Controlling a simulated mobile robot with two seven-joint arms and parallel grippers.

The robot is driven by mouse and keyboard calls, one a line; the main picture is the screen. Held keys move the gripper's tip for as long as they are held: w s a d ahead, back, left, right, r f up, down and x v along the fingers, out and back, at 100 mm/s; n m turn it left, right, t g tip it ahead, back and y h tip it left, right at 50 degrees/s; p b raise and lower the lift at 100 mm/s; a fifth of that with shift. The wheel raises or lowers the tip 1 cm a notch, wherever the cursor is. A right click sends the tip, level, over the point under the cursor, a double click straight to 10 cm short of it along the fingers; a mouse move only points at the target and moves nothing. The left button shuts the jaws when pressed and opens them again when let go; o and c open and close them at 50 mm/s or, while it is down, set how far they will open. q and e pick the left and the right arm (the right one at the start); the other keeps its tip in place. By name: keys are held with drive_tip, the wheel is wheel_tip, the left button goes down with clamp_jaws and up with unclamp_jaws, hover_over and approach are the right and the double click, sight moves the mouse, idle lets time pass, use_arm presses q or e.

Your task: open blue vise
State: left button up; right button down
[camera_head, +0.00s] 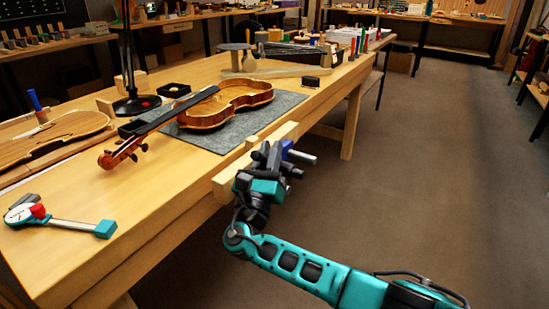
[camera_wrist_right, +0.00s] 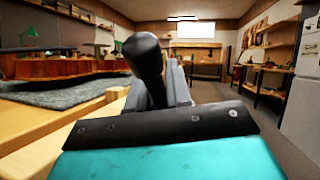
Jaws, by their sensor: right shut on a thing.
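The blue vise (camera_head: 287,147) is at the right front edge of the wooden workbench, beside pale wooden jaw blocks. Only a small blue part shows, with a grey bar sticking out to the right; my gripper hides much of the rest. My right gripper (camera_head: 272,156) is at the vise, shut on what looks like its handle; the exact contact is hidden. In the right wrist view a black rounded shape (camera_wrist_right: 147,58) stands in front of my gripper, with grey metal behind it. I cannot tell how far apart the vise jaws are. My left gripper is not in view.
A violin body with neck (camera_head: 228,103) lies on a grey mat (camera_head: 253,121) close to the vise. A dial tool (camera_head: 62,222) lies at the bench's near left. A lamp base (camera_head: 136,105) stands farther back. The floor (camera_head: 430,170) right of the bench is clear.

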drive_tip(key=shift+s+a+f+n+t+b, duration=0.45)
drive_tip(key=shift+f+t+b, duration=0.2)
drive_tip(key=shift+b, duration=0.4)
drive_tip(key=shift+d, duration=0.1)
drive_tip(key=shift+r, duration=0.1)
drive_tip(key=c, duration=1.1)
unclamp_jaws()
drive_tip(key=p+v, duration=0.1)
drive_tip(key=v, duration=1.2)
drive_tip(key=shift+c, duration=0.3)
